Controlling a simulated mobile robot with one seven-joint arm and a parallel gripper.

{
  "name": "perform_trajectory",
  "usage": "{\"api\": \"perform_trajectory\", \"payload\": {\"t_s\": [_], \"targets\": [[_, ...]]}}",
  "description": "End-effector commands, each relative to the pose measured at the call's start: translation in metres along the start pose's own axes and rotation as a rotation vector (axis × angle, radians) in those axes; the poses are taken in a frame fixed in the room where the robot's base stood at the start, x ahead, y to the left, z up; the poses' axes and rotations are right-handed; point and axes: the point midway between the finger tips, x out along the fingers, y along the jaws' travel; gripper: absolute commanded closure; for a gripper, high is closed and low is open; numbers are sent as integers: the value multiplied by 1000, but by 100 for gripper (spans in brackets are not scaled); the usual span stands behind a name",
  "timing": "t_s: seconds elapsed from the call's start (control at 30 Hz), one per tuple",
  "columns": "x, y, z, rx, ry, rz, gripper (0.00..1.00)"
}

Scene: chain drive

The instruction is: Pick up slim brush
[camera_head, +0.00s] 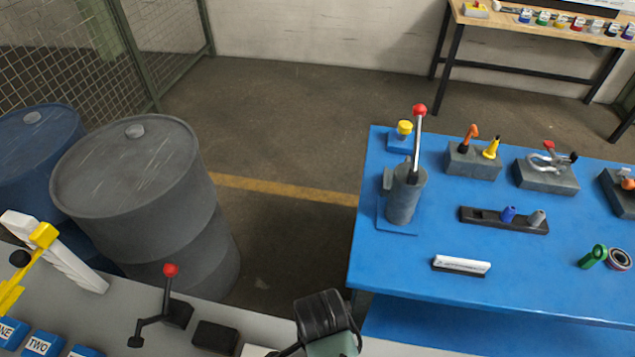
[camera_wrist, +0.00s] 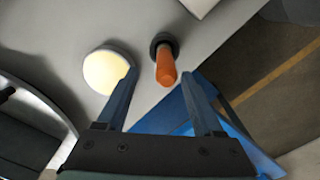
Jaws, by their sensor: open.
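I cannot make out a thing that is surely the slim brush. A small white block with a dark base (camera_head: 461,265) lies near the front edge of the blue table in the head view; I cannot tell if it is a brush. My gripper (camera_wrist: 160,80) is open in the wrist view, its two blue fingers apart with nothing held. Beyond and between the fingers, an orange handle with a black collar (camera_wrist: 166,65) stands on a grey surface. I cannot tell whether the fingers touch anything.
The blue table (camera_head: 400,275) holds a grey cylinder with a red-knobbed lever (camera_head: 405,195), a dark tray (camera_head: 503,220) and a green cylinder (camera_head: 593,257). A grey bench (camera_head: 115,325) has a red-knobbed crank (camera_head: 170,290). A grey barrel (camera_head: 140,180) stands left. A pale round disc (camera_wrist: 107,71) is by the left finger.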

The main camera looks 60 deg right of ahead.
Motion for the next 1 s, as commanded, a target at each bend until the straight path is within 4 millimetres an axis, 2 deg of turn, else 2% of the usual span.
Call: {"api": "perform_trajectory", "payload": {"t_s": [0.1,0.37,0.7,1.0], "targets": [[16,0,0,-1,0,1,32],[32,-2,1,-3,0,-1,32],[71,-6,2,-4,0,-2,32],[76,-6,2,-4,1,-5,32]]}}
